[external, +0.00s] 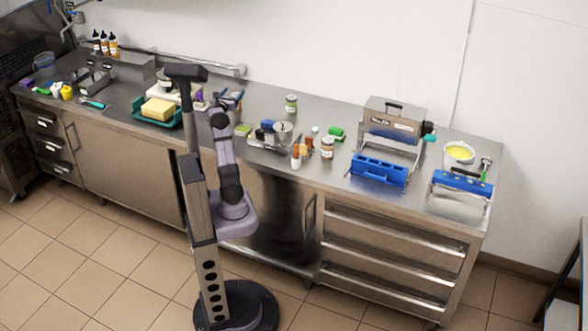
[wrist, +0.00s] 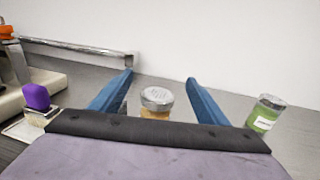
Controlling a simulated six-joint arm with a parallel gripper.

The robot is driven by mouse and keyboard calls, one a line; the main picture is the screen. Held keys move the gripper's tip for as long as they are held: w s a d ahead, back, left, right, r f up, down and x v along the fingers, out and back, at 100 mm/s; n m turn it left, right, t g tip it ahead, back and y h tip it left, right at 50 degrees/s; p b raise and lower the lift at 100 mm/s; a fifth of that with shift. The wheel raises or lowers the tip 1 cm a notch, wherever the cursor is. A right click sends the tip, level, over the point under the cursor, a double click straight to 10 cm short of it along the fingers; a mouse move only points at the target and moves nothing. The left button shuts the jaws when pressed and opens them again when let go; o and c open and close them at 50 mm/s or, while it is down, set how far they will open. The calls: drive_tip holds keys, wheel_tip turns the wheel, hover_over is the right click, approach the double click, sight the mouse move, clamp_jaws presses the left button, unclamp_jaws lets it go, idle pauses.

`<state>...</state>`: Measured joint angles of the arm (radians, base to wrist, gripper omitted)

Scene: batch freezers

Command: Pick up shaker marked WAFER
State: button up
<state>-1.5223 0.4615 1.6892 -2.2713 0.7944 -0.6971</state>
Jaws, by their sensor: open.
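In the wrist view, a jar-like shaker (wrist: 156,98) with a silver, perforated-looking lid and tan-orange contents stands upright ahead, between my blue fingers in the picture. Its lower part is hidden behind my gripper body, and no label on it can be read. My gripper (wrist: 160,82) is open and empty; contact with the shaker does not show. In the external view my gripper (external: 232,97) is low over the back of the steel counter. I cannot make out this shaker clearly there. A green jar (wrist: 265,114) with a white label stands to the right; it also shows in the external view (external: 291,104).
A purple-topped item (wrist: 36,97) is close on the left. A metal rail (wrist: 75,50) runs along the back wall. In the external view, another labelled jar (external: 327,149), small bottles and a blue-edged device (external: 378,172) stand to the right. Bare counter surrounds the green jar.

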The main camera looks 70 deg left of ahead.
sight(235, 112)
drive_tip(key=f, duration=0.7)
drive_tip(key=shift+w+a+f, duration=0.3)
drive_tip(key=shift+f, duration=0.05)
drive_tip(key=shift+p+x, duration=0.85)
drive_tip(key=shift+x, duration=2.5)
drive_tip(key=c, duration=1.2)
